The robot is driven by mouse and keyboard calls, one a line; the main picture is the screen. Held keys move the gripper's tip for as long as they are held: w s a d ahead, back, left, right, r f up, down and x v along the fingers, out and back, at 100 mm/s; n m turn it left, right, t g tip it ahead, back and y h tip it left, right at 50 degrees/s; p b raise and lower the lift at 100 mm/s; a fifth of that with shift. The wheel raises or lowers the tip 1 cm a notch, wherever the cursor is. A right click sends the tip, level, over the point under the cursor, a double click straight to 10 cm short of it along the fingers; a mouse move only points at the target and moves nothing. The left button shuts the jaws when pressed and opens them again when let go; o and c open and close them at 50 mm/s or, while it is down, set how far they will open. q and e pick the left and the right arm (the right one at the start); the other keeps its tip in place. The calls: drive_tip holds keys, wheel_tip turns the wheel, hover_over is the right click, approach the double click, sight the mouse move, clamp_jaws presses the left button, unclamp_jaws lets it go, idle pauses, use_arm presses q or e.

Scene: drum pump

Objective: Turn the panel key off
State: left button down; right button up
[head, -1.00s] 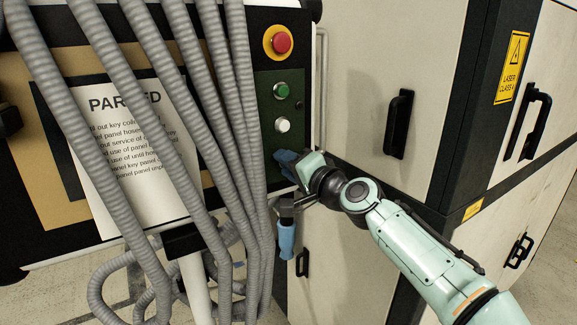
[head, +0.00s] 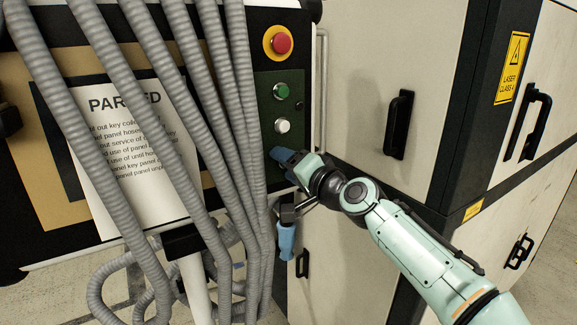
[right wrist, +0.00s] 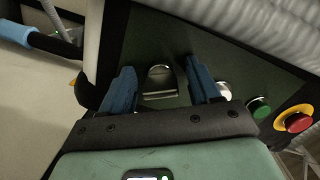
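The panel key (right wrist: 160,78) shows in the right wrist view as a small shiny metal piece on the dark green panel strip (right wrist: 150,45). My right gripper (right wrist: 161,72) is open, with one blue finger on either side of the key and a visible gap to each. In the head view my right gripper (head: 283,156) is at the lower part of the green strip (head: 268,115), below the white button (head: 282,126). There the gripper hides the key. I cannot tell which position the key is turned to. My left gripper is not in view.
A green button (head: 281,91) and a red emergency stop (head: 281,43) sit above the white button. Grey hoses (head: 215,120) hang left of the strip, over a "PARKED" sign (head: 115,150). A blue-ended handle (head: 286,241) is below the gripper. A pale cabinet (head: 370,60) stands right.

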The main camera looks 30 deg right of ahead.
drive_tip(key=shift+s+b, duration=0.3)
drive_tip(key=shift+s, duration=0.15)
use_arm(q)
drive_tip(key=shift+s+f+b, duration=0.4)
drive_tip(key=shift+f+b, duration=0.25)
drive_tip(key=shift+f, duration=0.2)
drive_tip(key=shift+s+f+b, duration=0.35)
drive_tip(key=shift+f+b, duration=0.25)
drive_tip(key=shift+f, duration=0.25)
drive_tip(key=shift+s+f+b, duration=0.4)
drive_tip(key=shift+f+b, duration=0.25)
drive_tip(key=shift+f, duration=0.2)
use_arm(e)
drive_tip(key=s+d+r, duration=0.1)
drive_tip(key=s, duration=1.1)
drive_tip(key=shift+s+d, duration=0.2)
drive_tip(key=shift+d, duration=0.1)
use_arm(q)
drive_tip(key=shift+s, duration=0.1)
